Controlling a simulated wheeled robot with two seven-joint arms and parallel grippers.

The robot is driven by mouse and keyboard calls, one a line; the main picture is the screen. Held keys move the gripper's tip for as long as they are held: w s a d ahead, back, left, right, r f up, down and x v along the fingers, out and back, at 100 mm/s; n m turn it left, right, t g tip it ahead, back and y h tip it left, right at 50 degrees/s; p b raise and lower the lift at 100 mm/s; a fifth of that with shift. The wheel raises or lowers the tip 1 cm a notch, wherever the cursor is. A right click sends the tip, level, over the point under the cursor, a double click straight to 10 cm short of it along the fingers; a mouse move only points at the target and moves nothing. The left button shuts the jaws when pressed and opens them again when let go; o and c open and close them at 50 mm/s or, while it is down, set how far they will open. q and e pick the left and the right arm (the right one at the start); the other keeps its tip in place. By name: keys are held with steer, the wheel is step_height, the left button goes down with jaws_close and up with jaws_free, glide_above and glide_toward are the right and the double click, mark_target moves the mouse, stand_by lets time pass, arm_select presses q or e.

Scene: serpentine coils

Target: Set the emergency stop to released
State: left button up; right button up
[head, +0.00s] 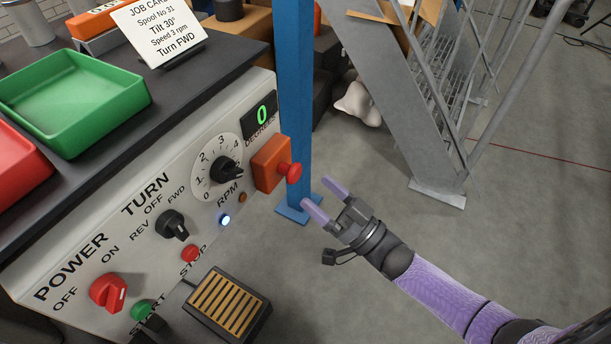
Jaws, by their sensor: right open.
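The emergency stop is a red mushroom button (289,172) on an orange box (268,163) at the right end of the sloped control panel (160,250). The button sticks out to the right of the box; I cannot tell from here whether it is latched. My right gripper (317,193) comes in from the lower right. Its two purple fingers are apart with nothing between them, and the tips are just right of and below the button, with a small gap in the picture. My left gripper is not in view.
The panel also carries the RPM dial (225,168), the turn switch (174,225), the red power knob (107,292) and a red stop button (190,253). A blue post (294,90) stands close behind the emergency stop. Grey metal stairs (400,100) stand beyond; the floor at right is clear.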

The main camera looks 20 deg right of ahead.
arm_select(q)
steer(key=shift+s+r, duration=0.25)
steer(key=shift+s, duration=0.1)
arm_select(e)
steer(key=v, duration=0.5)
steer(key=shift+s+d, duration=0.1)
steer(key=shift+s, duration=0.05)
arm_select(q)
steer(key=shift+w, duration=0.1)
